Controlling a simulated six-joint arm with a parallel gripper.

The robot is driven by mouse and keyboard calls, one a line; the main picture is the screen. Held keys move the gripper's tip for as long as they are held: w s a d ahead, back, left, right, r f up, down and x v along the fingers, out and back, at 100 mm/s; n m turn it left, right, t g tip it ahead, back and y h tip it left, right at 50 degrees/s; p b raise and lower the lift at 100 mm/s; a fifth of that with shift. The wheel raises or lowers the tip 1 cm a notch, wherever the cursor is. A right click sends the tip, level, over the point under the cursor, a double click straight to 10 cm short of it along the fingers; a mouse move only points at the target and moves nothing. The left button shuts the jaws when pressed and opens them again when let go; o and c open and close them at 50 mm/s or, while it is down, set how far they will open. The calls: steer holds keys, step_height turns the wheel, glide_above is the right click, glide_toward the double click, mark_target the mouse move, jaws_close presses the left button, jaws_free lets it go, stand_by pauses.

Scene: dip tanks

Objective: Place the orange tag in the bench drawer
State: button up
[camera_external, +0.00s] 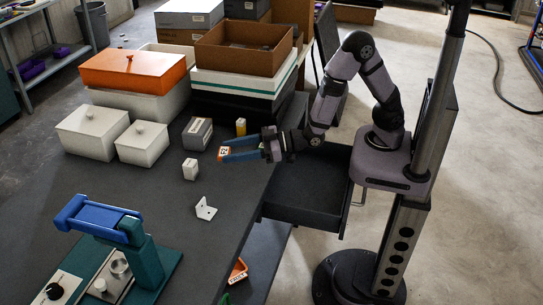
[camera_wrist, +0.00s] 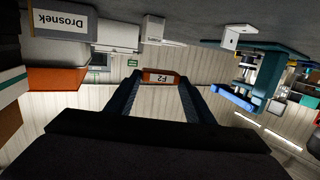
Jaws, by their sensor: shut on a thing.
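My gripper (camera_external: 224,150) has blue fingers and is shut on a small orange tag (camera_external: 223,154) with a white label. It holds the tag over the dark bench top, left of the drawer. In the wrist view the tag (camera_wrist: 152,77) shows between the fingertips (camera_wrist: 160,78), its label reading "F2" upside down. The bench drawer (camera_external: 300,205) stands pulled out at the bench's right side, below and right of my gripper. Its visible floor looks empty; my arm hides part of its far end.
White lidded boxes (camera_external: 142,143), a grey labelled box (camera_external: 197,134), a small white block (camera_external: 190,169), a yellow item (camera_external: 240,127) and a white bracket (camera_external: 205,209) stand on the bench. A blue-and-teal device (camera_external: 100,220) is at the front left. Another orange labelled piece (camera_external: 238,270) lies lower down.

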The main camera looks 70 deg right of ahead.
glide_above(236, 180)
steer(key=shift+w+d+f, duration=0.1)
steer(key=shift+f, duration=1.35)
steer(key=shift+w+f, duration=0.1)
steer(key=shift+f, duration=1.35)
steer(key=shift+f, duration=0.1)
steer(key=shift+f, duration=1.8)
steer(key=shift+f, duration=0.15)
steer(key=shift+f, duration=0.1)
steer(key=o, duration=1.1)
steer(key=shift+o, duration=0.2)
steer(key=shift+s, duration=0.1)
